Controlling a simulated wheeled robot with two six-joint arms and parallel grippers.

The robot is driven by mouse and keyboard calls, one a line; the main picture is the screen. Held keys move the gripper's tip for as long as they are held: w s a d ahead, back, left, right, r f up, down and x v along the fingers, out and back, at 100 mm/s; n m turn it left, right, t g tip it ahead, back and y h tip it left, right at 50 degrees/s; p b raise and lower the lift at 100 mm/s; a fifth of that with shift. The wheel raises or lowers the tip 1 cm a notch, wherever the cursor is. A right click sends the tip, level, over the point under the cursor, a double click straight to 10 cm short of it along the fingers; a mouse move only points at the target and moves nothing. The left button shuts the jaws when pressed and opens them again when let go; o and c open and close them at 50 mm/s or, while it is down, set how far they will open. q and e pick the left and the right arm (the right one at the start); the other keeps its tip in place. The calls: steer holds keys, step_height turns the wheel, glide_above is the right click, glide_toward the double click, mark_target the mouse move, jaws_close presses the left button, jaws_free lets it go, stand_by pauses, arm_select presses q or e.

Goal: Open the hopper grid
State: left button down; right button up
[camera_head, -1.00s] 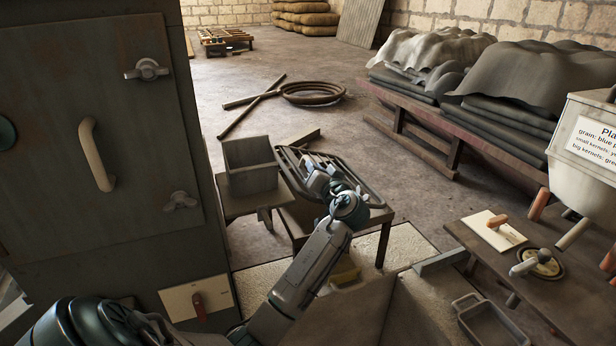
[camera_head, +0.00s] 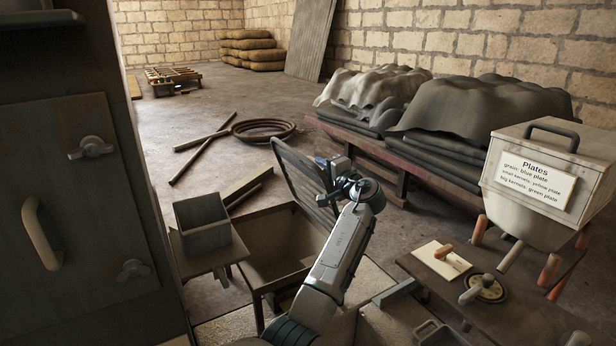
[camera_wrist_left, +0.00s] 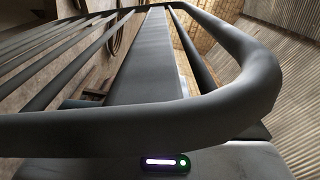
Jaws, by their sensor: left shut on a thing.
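The hopper grid (camera_head: 299,178) is a dark barred frame standing tilted up steeply at the right side of the hopper (camera_head: 281,243). The hopper's square opening is uncovered and its brown inside shows. My left gripper (camera_head: 330,172) is at the grid's near right part and is shut on it; the fingertips are partly hidden. In the left wrist view the grid's rounded frame bar (camera_wrist_left: 150,130) runs close across the picture, with its parallel bars behind it. My right gripper is not in view.
A grey cabinet (camera_head: 75,200) fills the left side. A low bench (camera_head: 500,290) with plates and a white bin (camera_head: 540,180) stand at right. Covered stacks (camera_head: 480,120) lie behind. Poles and a coil (camera_head: 264,130) lie on the floor.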

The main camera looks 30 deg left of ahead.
arm_select(q)
steer(key=shift+w+d+r+m, duration=0.15)
steer(key=shift+w+d+m, duration=0.25)
steer(key=shift+w, duration=0.3)
steer(key=shift+w+d+r+m, duration=0.1)
steer(key=shift+w+d+m, duration=0.25)
steer(key=shift+w, duration=0.3)
steer(key=c, duration=1.4)
jaws_free()
steer(key=shift+f, duration=0.1)
steer(key=b+v, duration=0.4)
steer(key=v, duration=0.6)
steer(key=shift+s+d, duration=0.15)
steer(key=shift+d, duration=0.15)
